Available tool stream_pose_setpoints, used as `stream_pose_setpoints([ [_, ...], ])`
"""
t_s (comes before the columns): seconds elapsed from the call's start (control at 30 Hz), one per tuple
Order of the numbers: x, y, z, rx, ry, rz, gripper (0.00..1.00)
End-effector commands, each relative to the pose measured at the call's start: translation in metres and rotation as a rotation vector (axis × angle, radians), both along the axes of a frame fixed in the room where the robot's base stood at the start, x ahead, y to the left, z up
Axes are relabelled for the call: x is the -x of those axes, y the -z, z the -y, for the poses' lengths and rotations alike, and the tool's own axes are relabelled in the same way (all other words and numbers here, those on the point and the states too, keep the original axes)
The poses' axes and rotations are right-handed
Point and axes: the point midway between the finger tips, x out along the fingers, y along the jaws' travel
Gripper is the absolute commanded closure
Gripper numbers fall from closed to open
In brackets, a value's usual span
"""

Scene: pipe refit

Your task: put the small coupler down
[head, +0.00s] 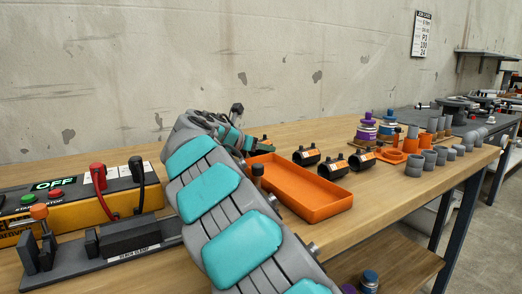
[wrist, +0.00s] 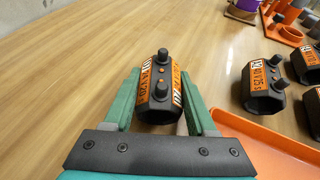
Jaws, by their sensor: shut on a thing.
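The small coupler (wrist: 160,88) is a black faceted sleeve with an orange printed label and two black studs on top. In the wrist view my gripper (wrist: 160,98) is shut on it, one green finger on each side. It sits over bare wooden tabletop; I cannot tell whether it touches the wood. In the head view my arm hides most of the gripper and coupler; only a bit of orange and black shows past the arm.
An orange tray (head: 300,190) lies right of my gripper; its rim (wrist: 265,135) shows in the wrist view. Several similar black couplers (head: 307,155) stand beyond it, with grey pipe pieces (head: 414,165) further right. A yellow control box (head: 75,205) and a bench clamp (head: 120,238) are at left.

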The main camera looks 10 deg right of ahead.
Motion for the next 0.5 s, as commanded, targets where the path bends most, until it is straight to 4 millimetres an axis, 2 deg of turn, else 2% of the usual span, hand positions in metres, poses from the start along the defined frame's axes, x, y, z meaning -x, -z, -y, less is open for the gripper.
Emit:
stream_pose_setpoints([
  [0.33, 0.0006, 0.0031, 0.0002, 0.001, 0.002, -0.001, 0.99],
  [0.37, 0.0006, 0.0038, 0.0003, 0.001, 0.002, -0.001, 0.41],
  [0.5, 0.0005, 0.0036, 0.0002, 0.0, 0.001, 0.0, 0.25],
])
